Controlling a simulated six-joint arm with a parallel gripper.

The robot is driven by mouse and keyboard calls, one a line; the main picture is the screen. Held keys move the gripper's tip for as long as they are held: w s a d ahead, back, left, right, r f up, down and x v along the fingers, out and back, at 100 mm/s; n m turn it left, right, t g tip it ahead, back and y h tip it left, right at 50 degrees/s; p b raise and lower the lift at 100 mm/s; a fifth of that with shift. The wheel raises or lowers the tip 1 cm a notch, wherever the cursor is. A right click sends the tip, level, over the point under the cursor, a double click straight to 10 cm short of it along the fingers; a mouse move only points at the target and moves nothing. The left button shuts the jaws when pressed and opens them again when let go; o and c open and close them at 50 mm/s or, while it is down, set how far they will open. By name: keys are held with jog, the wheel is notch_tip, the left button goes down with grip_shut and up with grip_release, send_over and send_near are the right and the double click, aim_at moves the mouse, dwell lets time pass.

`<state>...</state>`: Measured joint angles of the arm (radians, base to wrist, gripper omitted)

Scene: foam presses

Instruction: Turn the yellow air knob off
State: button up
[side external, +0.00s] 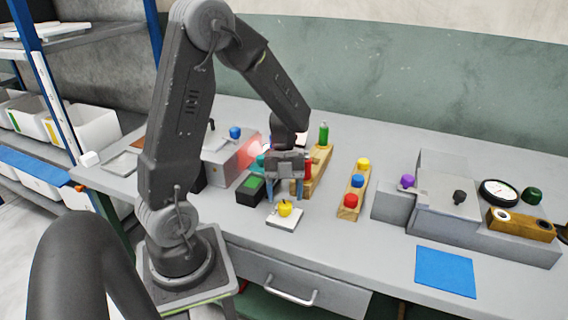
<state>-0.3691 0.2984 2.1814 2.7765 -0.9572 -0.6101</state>
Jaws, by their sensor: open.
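A yellow knob (285,208) with a small dark mark on top sits on a white square plate (284,220) near the front of the table. My gripper (284,197) points down just above and behind this knob in the picture. Its two blue-grey fingers are apart, with nothing seen between them. I cannot tell whether they touch the knob. A second yellow round piece (363,162) is at the far end of a wooden strip (352,187), with a blue and a red one.
A dark box with a green top (250,187) stands close left of my gripper. A wooden rack with a green bottle (323,133) is behind it. At right are a grey press (446,192), a gauge (498,192) and a blue mat (445,271).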

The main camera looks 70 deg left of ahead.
jog(key=v, duration=1.1)
jog(key=shift+w+r, duration=0.1)
jog(key=shift+r, duration=0.05)
